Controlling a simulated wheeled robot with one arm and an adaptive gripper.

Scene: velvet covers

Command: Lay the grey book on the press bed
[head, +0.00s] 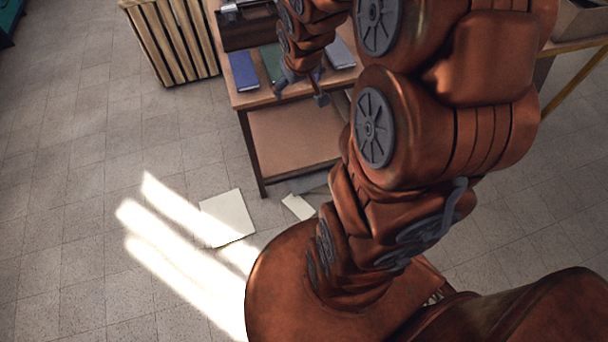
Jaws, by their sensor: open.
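A grey book (340,53) lies on the wooden table, to the right of my arm's end and partly hidden by it. My gripper (301,97) is open at the table's front edge, its fingers apart and pointing down. It is left of and nearer than the grey book, with nothing visible between the fingers. A dark block with metal parts (248,34) stands at the table's back left, cut by the top edge. It may be the press; I cannot make out its bed.
A blue book (243,72) and a green book (270,62) lie on the table (262,97) left of my gripper. A slatted wooden rack (172,45) stands left of the table. Paper sheets (228,218) lie on the floor. The floor at left is mostly clear.

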